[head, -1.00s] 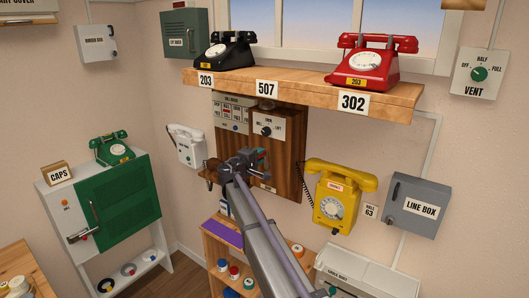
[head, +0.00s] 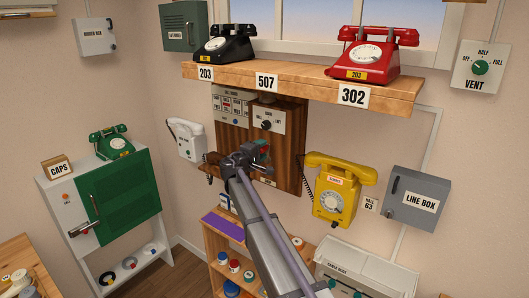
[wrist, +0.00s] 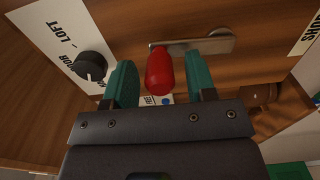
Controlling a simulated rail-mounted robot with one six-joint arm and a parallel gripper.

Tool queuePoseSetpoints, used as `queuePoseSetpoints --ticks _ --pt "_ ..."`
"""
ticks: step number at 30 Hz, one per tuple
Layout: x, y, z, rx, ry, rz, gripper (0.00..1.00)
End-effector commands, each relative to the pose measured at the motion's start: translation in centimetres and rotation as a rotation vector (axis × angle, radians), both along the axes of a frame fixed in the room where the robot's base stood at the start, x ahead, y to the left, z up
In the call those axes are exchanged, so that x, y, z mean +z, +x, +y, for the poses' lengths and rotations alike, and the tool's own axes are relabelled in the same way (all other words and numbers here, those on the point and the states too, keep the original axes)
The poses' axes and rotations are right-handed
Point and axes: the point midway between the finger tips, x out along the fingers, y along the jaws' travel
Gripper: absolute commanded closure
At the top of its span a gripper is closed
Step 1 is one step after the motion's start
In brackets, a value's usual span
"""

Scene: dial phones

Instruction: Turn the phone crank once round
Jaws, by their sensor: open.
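The crank has a red grip (wrist: 160,72) on a flat metal arm (wrist: 205,44), set against a wooden panel. My gripper (wrist: 161,84) is open in the wrist view, with one green finger on each side of the red grip. A gap shows between the grip and each finger, so the grip looks unheld. In the head view my gripper (head: 256,152) is in front of the wooden phone panel (head: 287,160), below the shelf. My arm and gripper hide much of the crank there.
A dark DOOR/LOFT knob (wrist: 89,65) sits left of the fingers in the wrist view. The shelf (head: 300,84) with black and red phones overhangs the panel.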

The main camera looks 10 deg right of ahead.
Motion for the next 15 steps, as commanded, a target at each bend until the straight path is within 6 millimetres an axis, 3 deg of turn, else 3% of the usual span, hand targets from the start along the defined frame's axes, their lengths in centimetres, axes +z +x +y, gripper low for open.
queuePoseSetpoints --ticks 15 --pt "0.0 -3.7 3.7 0.002 0.000 0.000 0.49"
